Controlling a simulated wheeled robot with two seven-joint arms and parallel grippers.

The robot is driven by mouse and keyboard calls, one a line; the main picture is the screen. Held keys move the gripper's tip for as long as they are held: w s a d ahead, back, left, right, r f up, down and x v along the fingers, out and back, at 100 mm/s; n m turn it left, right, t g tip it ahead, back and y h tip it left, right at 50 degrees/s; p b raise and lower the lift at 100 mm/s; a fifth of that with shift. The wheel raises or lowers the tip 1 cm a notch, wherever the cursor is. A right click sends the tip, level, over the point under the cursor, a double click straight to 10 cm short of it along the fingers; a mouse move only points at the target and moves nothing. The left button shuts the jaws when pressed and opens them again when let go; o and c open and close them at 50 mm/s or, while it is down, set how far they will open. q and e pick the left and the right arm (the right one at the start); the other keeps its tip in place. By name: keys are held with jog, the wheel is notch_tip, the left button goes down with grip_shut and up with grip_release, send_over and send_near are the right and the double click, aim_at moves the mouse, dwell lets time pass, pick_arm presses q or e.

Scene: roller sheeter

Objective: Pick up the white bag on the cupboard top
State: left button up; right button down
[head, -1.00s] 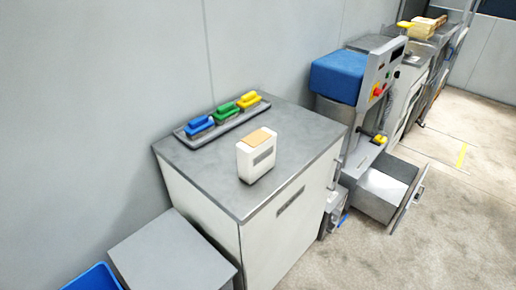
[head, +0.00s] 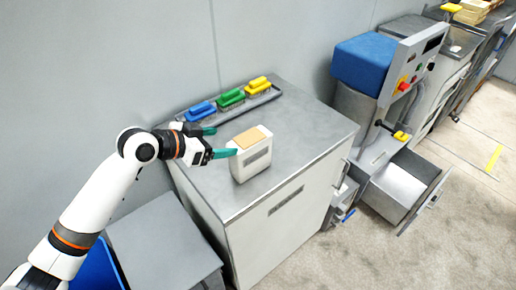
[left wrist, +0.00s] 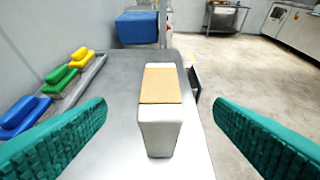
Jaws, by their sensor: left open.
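The white bag (head: 251,159), with a tan top and a grey label, stands upright on the grey cupboard top (head: 305,130). In the left wrist view the bag (left wrist: 159,130) is straight ahead, between and beyond the two teal fingers. My left gripper (head: 223,142) is open and empty at the bag's left side, with its fingers pointing toward it. One fingertip looks close to the bag in the head view; I cannot tell whether it touches. My right gripper is not in view.
A grey tray (head: 184,119) with blue, green and yellow brushes lies along the wall behind the bag. A machine with a blue block (head: 362,62) and an open drawer (head: 404,190) stands to the right. A lower grey cabinet (head: 160,240) stands at left.

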aim_at(248, 138)
pick_arm(q)
jog(key=p+x, duration=0.1)
jog(key=x, duration=0.4)
jog(key=shift+d+p, duration=0.1)
jog(key=shift+p, duration=0.25)
jog(key=shift+w+d+f, duration=0.25)
jog(key=shift+w+d, duration=0.1)
jog(key=shift+d, duration=0.05)
jog(key=shift+w+d+p, duration=0.1)
jog(key=shift+d+p, duration=0.15)
jog(key=shift+p, duration=0.1)
jog(key=p+x, duration=0.1)
jog(key=x, duration=0.2)
jog(key=shift+w+d, duration=0.1)
jog(key=shift+w+d+f+p, duration=0.3)
jog(key=shift+d+f, duration=0.1)
jog(key=shift+d, duration=0.05)
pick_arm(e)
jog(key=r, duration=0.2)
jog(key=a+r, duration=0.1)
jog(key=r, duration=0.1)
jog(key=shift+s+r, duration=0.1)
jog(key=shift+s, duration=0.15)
pick_arm(q)
jog(key=shift+a, duration=0.1)
jog(key=shift+c, duration=0.4)
jog(key=c, duration=1.3)
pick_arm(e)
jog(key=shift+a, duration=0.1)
